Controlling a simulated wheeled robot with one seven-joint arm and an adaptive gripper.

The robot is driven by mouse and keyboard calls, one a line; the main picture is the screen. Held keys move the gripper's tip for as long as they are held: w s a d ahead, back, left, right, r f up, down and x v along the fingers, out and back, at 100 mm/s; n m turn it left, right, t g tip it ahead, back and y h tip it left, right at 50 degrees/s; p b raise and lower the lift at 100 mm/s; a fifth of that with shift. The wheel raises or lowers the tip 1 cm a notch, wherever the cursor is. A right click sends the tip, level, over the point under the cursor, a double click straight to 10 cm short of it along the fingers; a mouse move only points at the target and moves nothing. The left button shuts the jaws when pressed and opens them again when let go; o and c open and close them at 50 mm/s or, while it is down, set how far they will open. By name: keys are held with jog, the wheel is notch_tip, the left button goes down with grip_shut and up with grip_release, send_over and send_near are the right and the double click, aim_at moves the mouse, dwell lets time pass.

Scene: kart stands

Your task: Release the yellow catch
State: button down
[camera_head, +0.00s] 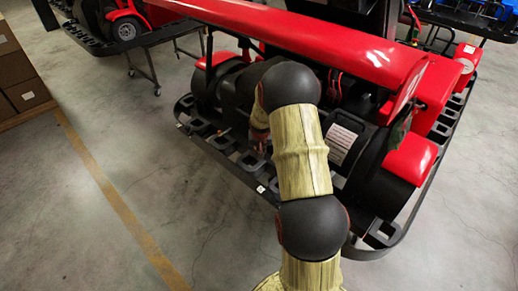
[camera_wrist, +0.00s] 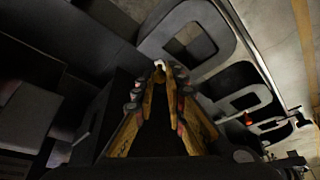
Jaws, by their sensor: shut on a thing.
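My gripper (camera_wrist: 160,76) shows in the wrist view with its two yellow-brown fingers closing together at the tips. A small pale piece (camera_wrist: 158,64) shows right at the fingertips, and the fingers are shut on it. It is likely the yellow catch, but it is mostly hidden and too dark for me to be sure of its colour. The tips are beside the black, slotted bumper frame of the kart.
The red and black kart (camera_head: 330,40) fills the middle, with its black slotted bumper (camera_head: 222,146) along the near side. A small orange-red part (camera_wrist: 247,119) sits by a bumper slot. Cardboard boxes (camera_head: 22,75) stand at the left. The grey floor in front is clear.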

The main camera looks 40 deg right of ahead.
jog(key=shift+d+n+p, duration=0.35)
jog(key=shift+n+p, duration=0.35)
jog(key=shift+p, duration=0.65)
jog(key=shift+t, duration=0.3)
jog(key=c, duration=1.8)
grip_release()
jog(key=shift+s, duration=0.1)
jog(key=v, duration=1.2)
jog(key=shift+d, duration=0.2)
